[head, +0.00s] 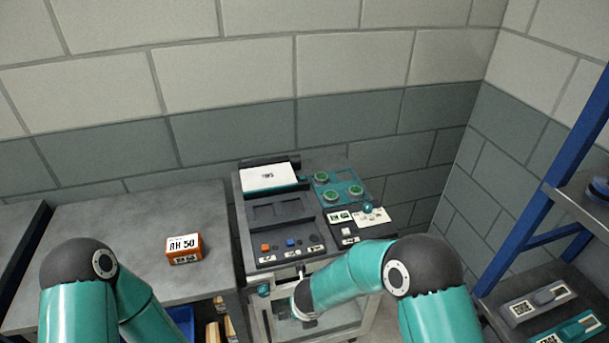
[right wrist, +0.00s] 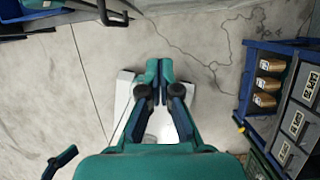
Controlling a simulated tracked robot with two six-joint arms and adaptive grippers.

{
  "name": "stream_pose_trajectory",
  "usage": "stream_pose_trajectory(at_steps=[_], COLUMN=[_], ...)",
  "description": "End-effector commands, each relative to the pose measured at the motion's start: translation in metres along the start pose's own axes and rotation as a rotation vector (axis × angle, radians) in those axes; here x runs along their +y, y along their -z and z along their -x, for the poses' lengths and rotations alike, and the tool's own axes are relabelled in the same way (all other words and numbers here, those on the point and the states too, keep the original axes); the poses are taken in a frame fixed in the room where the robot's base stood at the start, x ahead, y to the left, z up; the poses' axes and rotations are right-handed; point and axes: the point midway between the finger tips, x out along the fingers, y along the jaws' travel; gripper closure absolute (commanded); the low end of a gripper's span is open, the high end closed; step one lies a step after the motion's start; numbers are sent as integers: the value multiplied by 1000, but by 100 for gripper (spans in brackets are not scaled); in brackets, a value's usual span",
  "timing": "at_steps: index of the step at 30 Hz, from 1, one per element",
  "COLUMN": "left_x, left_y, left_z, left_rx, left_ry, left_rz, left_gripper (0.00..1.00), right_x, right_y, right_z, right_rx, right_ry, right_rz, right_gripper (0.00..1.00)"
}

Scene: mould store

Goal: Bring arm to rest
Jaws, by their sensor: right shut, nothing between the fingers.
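My right gripper (right wrist: 159,68) shows in the right wrist view with its fingers together and nothing between them. It is over a pale concrete floor (right wrist: 200,30). In the head view my right arm bends in toward the front of the grey console, and its wrist end is by the console's lower front; the fingers cannot be made out there. My left arm shows at the lower left of the head view, in front of the grey table. Its gripper is not in view.
The console (head: 239,215) has buttons and green round parts on top. An orange box (head: 184,249) marked RH 50 sits on the grey table (head: 110,215). A blue rack (head: 545,235) stands at the right.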

Motion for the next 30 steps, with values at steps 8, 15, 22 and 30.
stream_pose_trajectory(at_steps=[8, 15, 22, 30], left_x=[-4, -5, -4, -4], left_y=[0, 0, 0, 0], left_z=[-10, -13, -12, -12], left_rx=[0, 0, 0, 0], left_ry=[0, 0, 0, 0], left_rz=[0, 0, 0, 0], left_gripper=[24, 24, 24, 24], right_x=[-137, -136, -88, -83], right_y=[122, 208, 244, 242], right_z=[-26, -8, 19, 20], right_rx=[146, 64, -254, -354], right_ry=[-9, -223, -364, -338], right_rz=[528, 1473, 2367, 2643], right_gripper=[100, 100, 100, 100])
